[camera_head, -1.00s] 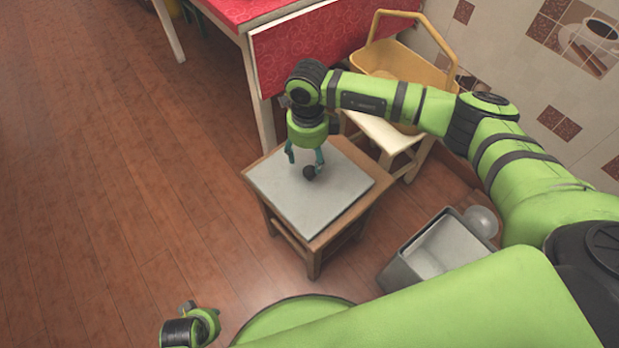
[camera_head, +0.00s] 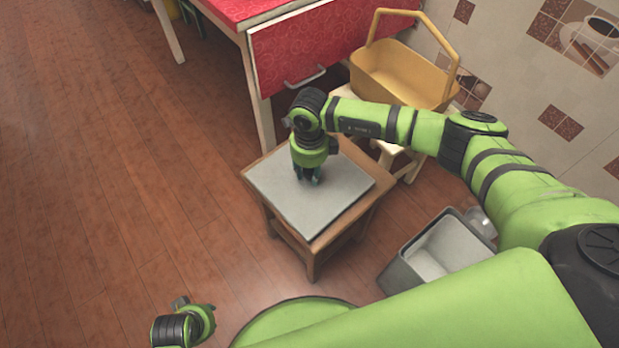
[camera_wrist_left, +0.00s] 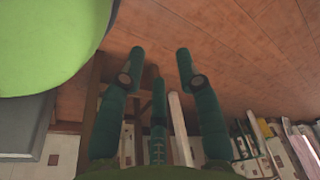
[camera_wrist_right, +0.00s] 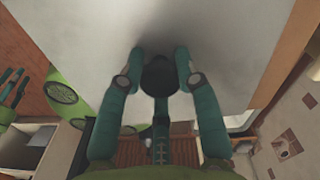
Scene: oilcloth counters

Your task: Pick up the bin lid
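The bin lid (camera_head: 335,195) is a flat grey square panel lying on a small wooden stool (camera_head: 314,262). Its round black knob (camera_wrist_right: 160,75) shows in the right wrist view, between my right fingertips. My right gripper (camera_head: 308,180) has come down over the middle of the lid, its fingers shut around the knob and hiding it in the head view. The lid looks flat on the stool. The open grey bin (camera_head: 402,275) stands on the floor right of the stool. My left gripper (camera_wrist_left: 160,52) is empty, its fingers apart, away from the lid.
A red-covered table (camera_head: 285,55) with a handled drawer stands behind the stool. A yellow basket (camera_head: 400,80) sits on a pale stool (camera_head: 385,150) against the tiled wall. The wooden floor on the left is clear.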

